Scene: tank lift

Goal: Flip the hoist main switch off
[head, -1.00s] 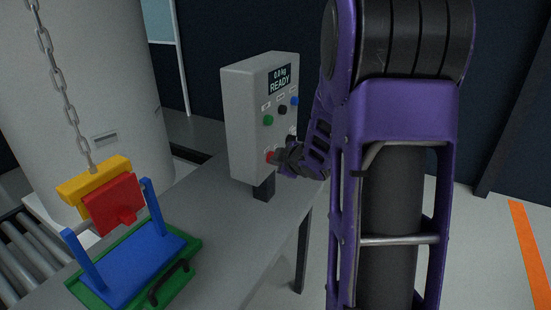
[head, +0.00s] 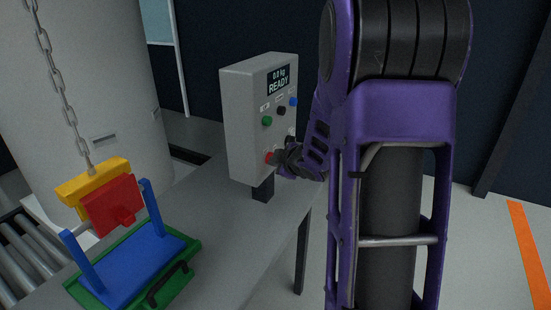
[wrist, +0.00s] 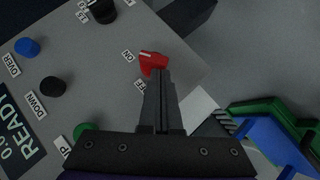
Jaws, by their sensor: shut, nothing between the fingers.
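The control box (head: 245,125) stands on the grey table. Its display reads 0.0 kg READY. The red rotary switch (head: 268,157) is low on its face; in the wrist view the red switch (wrist: 154,62) sits by labels ON and OFF. A white mark on its knob is at the end nearer ON. My gripper (head: 281,158) is at the switch in the head view. In the wrist view my gripper's (wrist: 160,75) fingers are shut and empty, tips over the knob's edge on the OFF side. I cannot tell whether they touch it.
Blue (wrist: 27,47), black (wrist: 53,86) and green (wrist: 84,132) buttons sit on the panel. A chain (head: 58,80) holds a yellow block (head: 75,187) above a blue frame (head: 135,268) on a green tray (head: 190,256). A large pale tank (head: 100,60) stands behind.

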